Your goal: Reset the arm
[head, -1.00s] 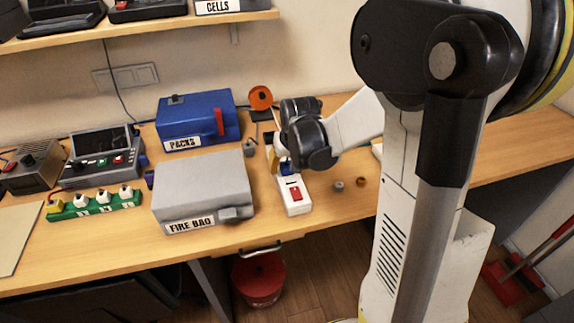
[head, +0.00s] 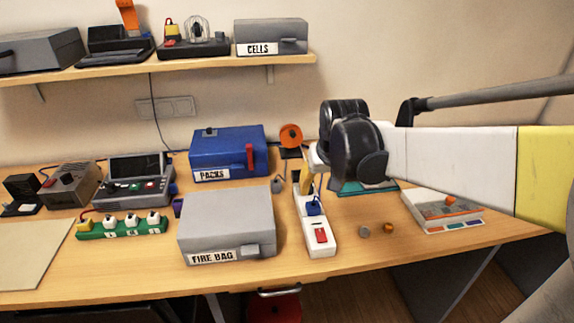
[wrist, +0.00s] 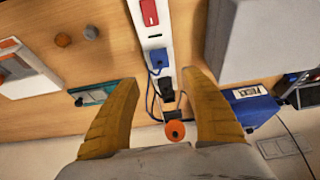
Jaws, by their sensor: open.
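My gripper (wrist: 161,80) is open, its two yellow-brown fingers spread wide with nothing between them. In the head view the gripper (head: 307,180) hangs above the far end of a white power strip (head: 320,248), partly hidden by my black wrist. The strip also shows in the wrist view (wrist: 152,32), with a red switch, a blue plug (wrist: 158,61) and a black plug (wrist: 169,95) in it. The black plug lies between and beyond the fingertips in that view. I cannot tell the exact height above it.
A grey fire bag box (head: 226,222) stands left of the strip, with a blue packs box (head: 228,150) behind it. An orange spool (head: 291,135) stands behind. Two small knobs (head: 364,231) and a white tray (head: 440,212) lie right. A shelf (head: 200,65) runs above.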

